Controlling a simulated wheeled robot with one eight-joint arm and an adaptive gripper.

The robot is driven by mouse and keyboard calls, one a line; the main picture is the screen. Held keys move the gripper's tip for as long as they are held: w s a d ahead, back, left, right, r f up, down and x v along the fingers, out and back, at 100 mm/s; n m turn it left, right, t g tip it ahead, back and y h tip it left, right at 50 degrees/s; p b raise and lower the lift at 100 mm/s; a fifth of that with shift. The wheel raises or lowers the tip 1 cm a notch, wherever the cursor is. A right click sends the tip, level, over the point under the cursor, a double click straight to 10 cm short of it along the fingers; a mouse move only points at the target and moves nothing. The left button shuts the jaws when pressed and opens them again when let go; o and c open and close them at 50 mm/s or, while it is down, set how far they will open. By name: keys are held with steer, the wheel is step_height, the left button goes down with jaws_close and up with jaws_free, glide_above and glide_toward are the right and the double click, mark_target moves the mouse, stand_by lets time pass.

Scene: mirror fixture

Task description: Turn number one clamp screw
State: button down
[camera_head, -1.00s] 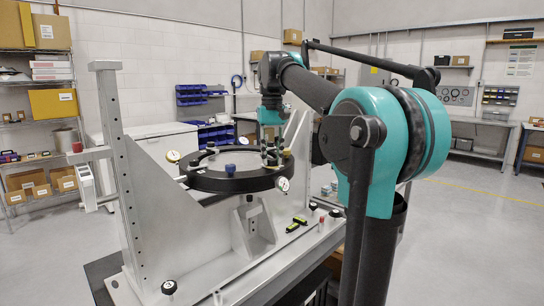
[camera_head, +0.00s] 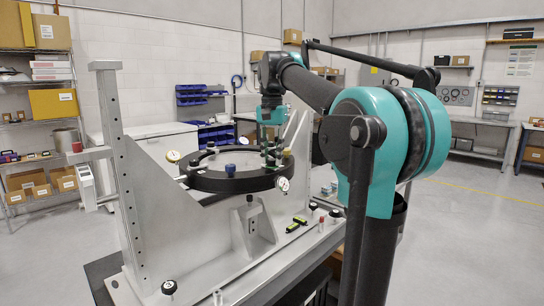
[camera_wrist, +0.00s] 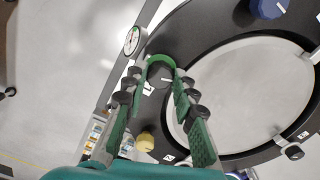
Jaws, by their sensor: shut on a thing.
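My gripper (camera_head: 271,166) points down at the right part of the black ring (camera_head: 232,183) on the grey fixture. In the wrist view, the fingertips of my gripper (camera_wrist: 159,72) close from both sides on a green-rimmed clamp screw (camera_wrist: 160,66). A small white label (camera_wrist: 149,90), which seems to read 1, lies beside it on the ring. A blue knob (camera_head: 230,169) stands on the ring's near side and shows in the wrist view (camera_wrist: 268,9). A yellow knob (camera_head: 286,153) stands to the right of my gripper. In the head view, my fingers mostly hide the green screw.
Dial gauges stand at the ring's left (camera_head: 173,157) and right (camera_head: 283,184) edges. A tall perforated grey post (camera_head: 116,165) rises at the left. A green-and-black tool (camera_head: 296,224) lies on the fixture base. A black knob (camera_wrist: 293,152) sits on the ring in the wrist view.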

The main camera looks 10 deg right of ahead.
mark_target(272, 159)
stand_by(0.4)
steer(key=c, duration=1.2)
jaws_free()
step_height(272, 159, up, 12)
